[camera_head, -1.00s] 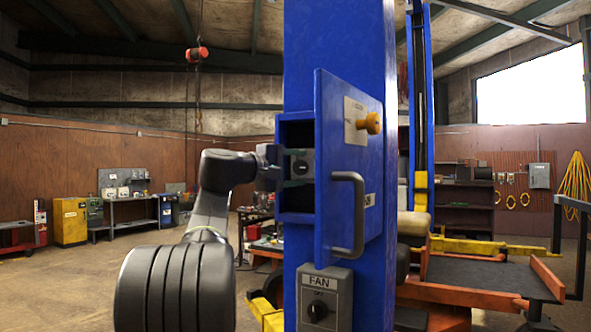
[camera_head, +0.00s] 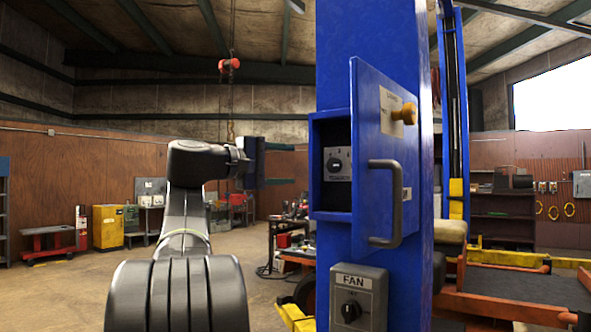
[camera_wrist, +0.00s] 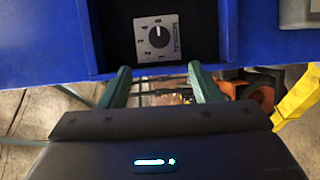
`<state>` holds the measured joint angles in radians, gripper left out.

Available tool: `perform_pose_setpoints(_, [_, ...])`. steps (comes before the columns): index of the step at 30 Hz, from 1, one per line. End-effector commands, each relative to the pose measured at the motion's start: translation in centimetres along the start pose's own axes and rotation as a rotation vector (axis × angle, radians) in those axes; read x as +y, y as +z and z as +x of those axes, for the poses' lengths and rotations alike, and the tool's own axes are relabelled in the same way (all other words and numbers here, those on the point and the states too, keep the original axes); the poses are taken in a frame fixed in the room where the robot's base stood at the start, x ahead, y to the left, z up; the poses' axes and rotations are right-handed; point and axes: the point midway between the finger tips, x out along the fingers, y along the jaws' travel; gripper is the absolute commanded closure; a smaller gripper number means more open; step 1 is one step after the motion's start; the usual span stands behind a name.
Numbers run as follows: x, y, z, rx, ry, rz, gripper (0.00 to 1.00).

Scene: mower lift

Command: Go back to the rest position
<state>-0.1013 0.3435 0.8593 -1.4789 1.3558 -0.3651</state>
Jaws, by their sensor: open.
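My gripper (camera_head: 282,166) is open and empty, to the left of the blue lift column (camera_head: 340,40) and apart from it. In the wrist view my gripper (camera_wrist: 165,82) shows two spread green fingers pointing toward the blue box. The open box (camera_head: 318,200) on the column holds a rotary dial (camera_head: 337,164), which also shows in the wrist view (camera_wrist: 160,38) with its pointer near upright. The box's blue door (camera_head: 366,218) stands open to the right, with a grey handle (camera_head: 398,205) and a yellow knob (camera_head: 405,114).
A FAN switch box (camera_head: 356,298) sits lower on the column. Behind are a cluttered workbench (camera_head: 290,245), a yellow cabinet (camera_head: 108,227) and a red cart (camera_head: 52,240). A red hoist (camera_head: 229,66) hangs above. The floor at left is clear.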

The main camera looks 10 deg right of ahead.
Motion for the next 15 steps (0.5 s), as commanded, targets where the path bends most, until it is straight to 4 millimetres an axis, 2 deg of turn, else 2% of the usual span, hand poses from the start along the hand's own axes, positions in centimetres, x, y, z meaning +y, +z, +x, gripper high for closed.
perform_pose_setpoints(11, [0.04, 0.03, -0.22, 0.000, 0.000, 0.000, 0.43])
perform_pose_setpoints(15, [0.11, 0.03, 0.52, -0.002, 0.000, 0.000, 0.43])
